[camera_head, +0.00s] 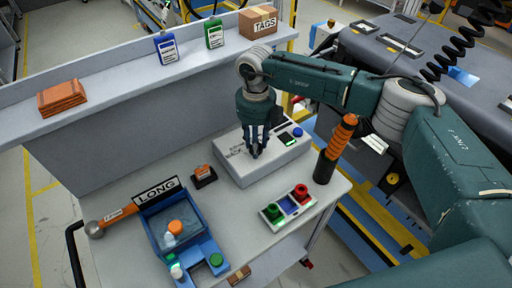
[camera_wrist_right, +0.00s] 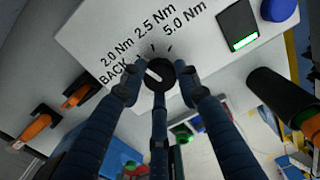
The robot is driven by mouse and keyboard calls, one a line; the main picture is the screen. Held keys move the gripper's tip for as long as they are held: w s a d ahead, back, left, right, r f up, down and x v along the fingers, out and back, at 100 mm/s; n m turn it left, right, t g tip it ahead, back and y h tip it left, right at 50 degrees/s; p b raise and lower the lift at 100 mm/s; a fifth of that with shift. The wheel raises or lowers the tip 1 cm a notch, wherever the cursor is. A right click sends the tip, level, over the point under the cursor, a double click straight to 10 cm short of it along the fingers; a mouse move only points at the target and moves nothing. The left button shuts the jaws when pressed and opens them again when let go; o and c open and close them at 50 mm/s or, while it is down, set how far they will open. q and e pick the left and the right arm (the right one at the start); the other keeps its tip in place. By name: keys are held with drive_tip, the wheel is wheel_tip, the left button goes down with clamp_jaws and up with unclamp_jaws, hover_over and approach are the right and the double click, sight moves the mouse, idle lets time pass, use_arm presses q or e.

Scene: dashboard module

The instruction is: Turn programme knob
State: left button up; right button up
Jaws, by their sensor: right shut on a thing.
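The light grey module (camera_head: 235,165) sits on the workbench. In the right wrist view its panel (camera_wrist_right: 100,22) carries the marks BACK, 2.0 Nm, 2.5 Nm and 5.0 Nm in an arc. The black programme knob (camera_wrist_right: 158,74) has a pale mark on its top; which label it points at, I cannot tell. My right gripper (camera_head: 257,150) comes down from above onto the panel, with its fingers closed around the knob; it also shows in the right wrist view (camera_wrist_right: 158,82). The knob is hidden behind the fingers in the head view. My left gripper is not in view.
A lit green display (camera_wrist_right: 244,42) and a blue button (camera_wrist_right: 278,9) are on the panel. An orange-handled tool stands in a black holder (camera_head: 325,165) close on the right. A red-and-green button box (camera_head: 273,225) and a blue tray (camera_head: 154,225) lie in front.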

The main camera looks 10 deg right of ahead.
drive_tip(key=m+b, duration=0.2)
drive_tip(key=m, duration=0.2)
drive_tip(key=shift+w, duration=0.1)
drive_tip(key=shift+c, duration=0.2)
drive_tip(key=shift+m+b, duration=0.6)
drive_tip(key=shift+m, duration=0.8)
drive_tip(key=shift+r, duration=0.1)
drive_tip(key=o, duration=1.2)
wheel_tip(320, 180, up, 12)
drive_tip(key=shift+f, duration=0.1)
